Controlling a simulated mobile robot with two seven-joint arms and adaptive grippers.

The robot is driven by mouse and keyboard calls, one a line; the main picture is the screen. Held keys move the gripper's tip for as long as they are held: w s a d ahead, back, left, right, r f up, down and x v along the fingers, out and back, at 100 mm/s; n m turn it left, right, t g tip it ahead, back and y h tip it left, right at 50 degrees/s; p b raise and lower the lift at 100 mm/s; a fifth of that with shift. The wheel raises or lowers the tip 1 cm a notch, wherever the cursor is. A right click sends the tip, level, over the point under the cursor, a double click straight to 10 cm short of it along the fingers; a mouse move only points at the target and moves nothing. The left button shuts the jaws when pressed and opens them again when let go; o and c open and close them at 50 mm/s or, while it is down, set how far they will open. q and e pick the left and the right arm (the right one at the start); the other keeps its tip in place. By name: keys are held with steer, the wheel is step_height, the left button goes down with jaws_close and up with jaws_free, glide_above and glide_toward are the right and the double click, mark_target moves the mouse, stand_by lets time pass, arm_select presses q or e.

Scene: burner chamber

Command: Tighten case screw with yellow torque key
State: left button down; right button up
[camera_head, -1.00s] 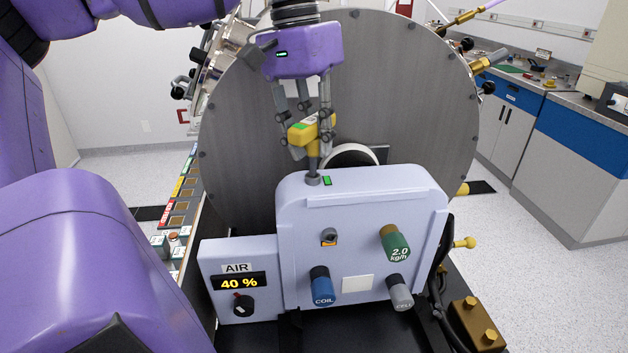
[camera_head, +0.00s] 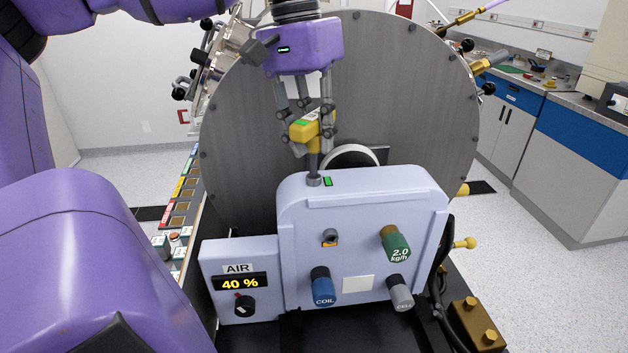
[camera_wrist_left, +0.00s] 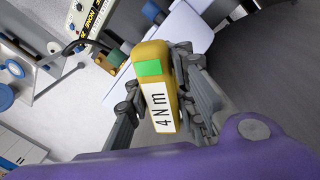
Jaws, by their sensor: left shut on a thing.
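The yellow torque key (camera_head: 304,131) stands upright, its grey shaft pointing down to the case screw (camera_head: 314,181) on top of the pale burner case (camera_head: 340,190). The tip appears to meet the screw. My left gripper (camera_head: 314,140) is shut on the key's handle from above. The left wrist view shows the handle (camera_wrist_left: 154,88) between the fingers, with a "4 Nm" label and a green patch. A green mark (camera_head: 327,181) shows beside the screw. My right gripper is not in view.
A large round metal plate (camera_head: 420,110) stands close behind the case. The case front carries a blue COIL plug (camera_head: 322,286), a green 2.0 kg/h knob (camera_head: 395,245) and a grey plug (camera_head: 399,292). An AIR panel (camera_head: 240,280) reads 40 %.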

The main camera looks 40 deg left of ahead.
arm_select(q)
steer(key=shift+r, duration=0.7)
steer(key=shift+r, duration=0.4)
steer(key=shift+r, duration=0.1)
steer(key=shift+r, duration=2)
